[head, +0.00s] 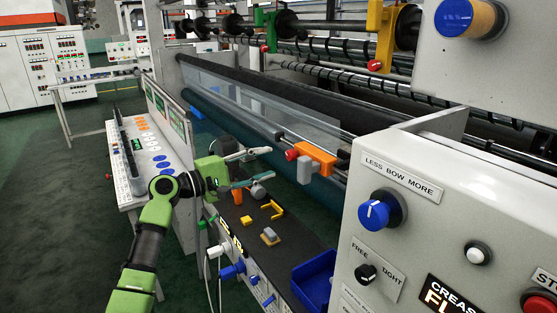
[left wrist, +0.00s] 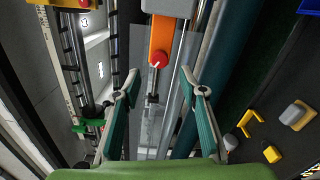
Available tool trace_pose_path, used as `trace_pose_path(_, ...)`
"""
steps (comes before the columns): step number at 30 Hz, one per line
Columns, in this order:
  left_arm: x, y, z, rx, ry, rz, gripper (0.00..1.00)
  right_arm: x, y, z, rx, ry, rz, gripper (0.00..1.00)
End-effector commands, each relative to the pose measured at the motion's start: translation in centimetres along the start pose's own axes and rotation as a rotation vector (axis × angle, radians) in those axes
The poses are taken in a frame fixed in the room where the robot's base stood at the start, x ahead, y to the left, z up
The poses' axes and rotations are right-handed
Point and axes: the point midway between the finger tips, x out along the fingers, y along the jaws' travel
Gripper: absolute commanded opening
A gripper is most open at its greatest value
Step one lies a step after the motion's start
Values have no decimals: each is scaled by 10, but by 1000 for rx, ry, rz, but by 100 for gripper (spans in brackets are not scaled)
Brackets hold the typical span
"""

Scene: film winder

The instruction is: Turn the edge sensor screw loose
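The edge sensor is an orange block (head: 316,157) on a rail in front of the dark roller. Its screw is a red round knob (head: 291,155) on the block's left end. In the left wrist view the red knob (left wrist: 158,59) lies ahead, below the orange block (left wrist: 162,32). My left gripper (head: 269,164) is open and empty, with its fingers pointing right toward the knob and a gap between. In the left wrist view the two fingertips (left wrist: 160,84) stand wide apart on either side of the knob's line. My right gripper is not in view.
A black shelf holds yellow pieces (head: 270,211), a grey block (head: 270,236) and a blue bin (head: 316,279) below the rail. A white control panel (head: 440,215) fills the right front. A console (head: 150,150) stands left, with green floor beyond.

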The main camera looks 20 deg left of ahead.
Motion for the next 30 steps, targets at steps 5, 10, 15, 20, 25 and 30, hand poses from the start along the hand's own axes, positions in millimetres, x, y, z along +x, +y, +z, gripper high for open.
trace_pose_path(5,-32,0,0,0,1,-1,38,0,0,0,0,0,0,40)
trace_pose_path(10,-46,0,0,0,0,0,38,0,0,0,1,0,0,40)
trace_pose_path(15,-49,0,1,0,-1,0,38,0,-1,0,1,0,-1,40)
trace_pose_path(20,-48,0,1,0,-1,0,38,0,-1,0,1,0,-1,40)
trace_pose_path(25,-48,0,1,0,-1,0,38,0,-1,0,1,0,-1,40)
trace_pose_path(30,-48,0,1,0,-1,0,38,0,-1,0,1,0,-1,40)
